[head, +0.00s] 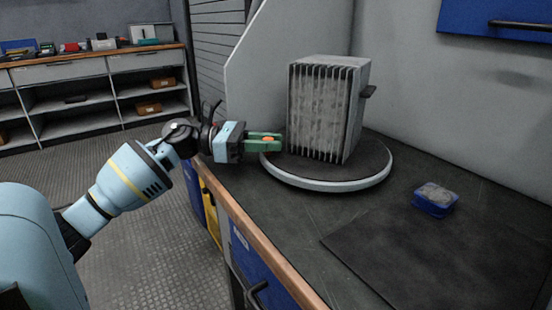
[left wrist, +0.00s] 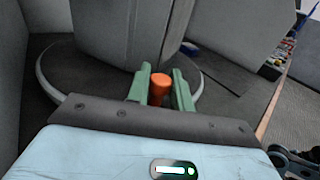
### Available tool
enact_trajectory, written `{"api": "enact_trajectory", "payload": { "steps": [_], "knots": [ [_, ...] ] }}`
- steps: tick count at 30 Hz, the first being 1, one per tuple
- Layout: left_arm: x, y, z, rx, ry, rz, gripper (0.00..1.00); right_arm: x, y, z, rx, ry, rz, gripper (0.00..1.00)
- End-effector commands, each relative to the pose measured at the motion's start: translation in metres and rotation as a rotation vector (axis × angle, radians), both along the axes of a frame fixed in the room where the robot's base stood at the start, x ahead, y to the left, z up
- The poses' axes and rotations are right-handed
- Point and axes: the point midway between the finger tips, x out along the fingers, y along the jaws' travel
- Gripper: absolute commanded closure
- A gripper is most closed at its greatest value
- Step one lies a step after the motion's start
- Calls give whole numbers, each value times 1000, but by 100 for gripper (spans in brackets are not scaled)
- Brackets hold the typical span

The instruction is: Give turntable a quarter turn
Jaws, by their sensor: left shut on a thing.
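The turntable (head: 375,172) is a round dark disc with a pale rim on the workbench. A tall grey finned capacitor bank (head: 322,108) stands upright on it, with a dark handle on its right side. My left gripper (head: 272,142) is at the turntable's left edge, its green fingers shut on an orange peg (head: 268,139). In the left wrist view the orange peg (left wrist: 160,88) stands between the green fingers, in front of the turntable (left wrist: 62,84) and the capacitor bank (left wrist: 130,35). The peg's lower end is hidden. My right gripper is not in view.
A blue box with grey contents (head: 435,200) and a dark mat (head: 430,260) lie on the bench to the right. A grey panel (head: 265,70) stands behind the turntable. The bench's wooden front edge (head: 262,245) runs below my left arm. Shelves (head: 90,95) stand at the far left.

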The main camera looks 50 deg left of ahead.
Motion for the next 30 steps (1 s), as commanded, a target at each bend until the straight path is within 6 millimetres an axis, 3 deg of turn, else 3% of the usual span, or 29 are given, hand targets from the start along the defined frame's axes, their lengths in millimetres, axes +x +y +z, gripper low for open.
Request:
{"api": "enact_trajectory", "payload": {
  "steps": [3, 12, 29, 30],
  "knots": [
    [4, 3, -7, 3, 6, -47, 100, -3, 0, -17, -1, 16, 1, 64],
    [5, 11, -5, 3, 7, -114, 100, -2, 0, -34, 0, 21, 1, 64],
    [5, 13, -3, 3, 5, -132, 100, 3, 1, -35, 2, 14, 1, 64],
    [5, 13, -3, 3, 6, -132, 77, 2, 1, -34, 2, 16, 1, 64]
  ]
}}
